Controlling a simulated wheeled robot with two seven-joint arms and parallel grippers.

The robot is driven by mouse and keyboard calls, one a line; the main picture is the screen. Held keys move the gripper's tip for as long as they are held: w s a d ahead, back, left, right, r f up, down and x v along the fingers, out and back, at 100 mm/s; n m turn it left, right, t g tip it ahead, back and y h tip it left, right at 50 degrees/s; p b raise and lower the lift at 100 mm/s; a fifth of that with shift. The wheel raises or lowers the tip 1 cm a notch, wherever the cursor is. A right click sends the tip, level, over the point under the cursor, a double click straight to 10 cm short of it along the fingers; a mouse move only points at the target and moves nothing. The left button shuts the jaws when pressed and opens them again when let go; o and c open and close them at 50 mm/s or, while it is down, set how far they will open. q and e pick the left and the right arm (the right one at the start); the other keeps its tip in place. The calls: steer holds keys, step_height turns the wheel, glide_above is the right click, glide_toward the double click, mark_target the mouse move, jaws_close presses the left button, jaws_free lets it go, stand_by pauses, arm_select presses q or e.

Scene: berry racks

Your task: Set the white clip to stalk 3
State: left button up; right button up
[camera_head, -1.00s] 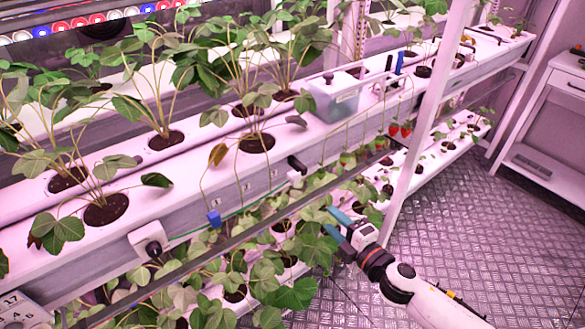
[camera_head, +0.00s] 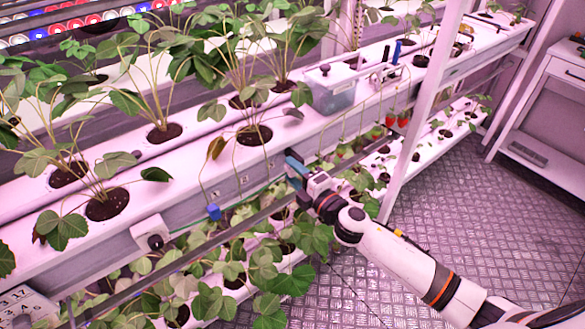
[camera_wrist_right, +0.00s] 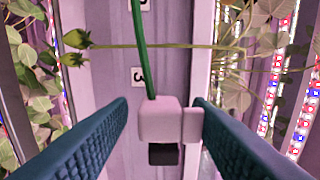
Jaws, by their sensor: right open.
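In the right wrist view the white clip (camera_wrist_right: 160,120), a pale block with a black part below, sits at the gutter's front. My right gripper (camera_head: 294,172) is open, its blue fingers on either side of the clip; I cannot tell whether they touch it. In the head view the gripper hides the clip. A green line (camera_wrist_right: 139,45) runs from the clip. A thin stalk (camera_wrist_right: 185,46) with closed green buds crosses the wrist view beyond the clip. A label reading 3 (camera_wrist_right: 138,76) is on the gutter face between clip and stalk. My left gripper is out of view.
A blue clip (camera_head: 214,212) hangs at the gutter front, left of my gripper. A white box with a black knob (camera_head: 150,241) is farther left. A clear bin (camera_head: 332,92) stands on the gutter. A rack post (camera_head: 422,110) rises right of my gripper.

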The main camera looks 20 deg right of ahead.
steer(key=shift+w+a, duration=0.15)
steer(key=shift+w, duration=0.25)
steer(key=shift+c, duration=0.4)
jaws_close()
steer(key=a, duration=0.1)
steer(key=s+a, duration=0.1)
steer(key=a, duration=0.2)
steer(key=shift+s+a+p, duration=0.35)
steer(key=shift+s+p, duration=0.05)
steer(key=shift+o, duration=0.4)
jaws_free()
steer(key=shift+d, duration=0.1)
steer(key=b+v, duration=0.3)
steer(key=v, duration=0.9)
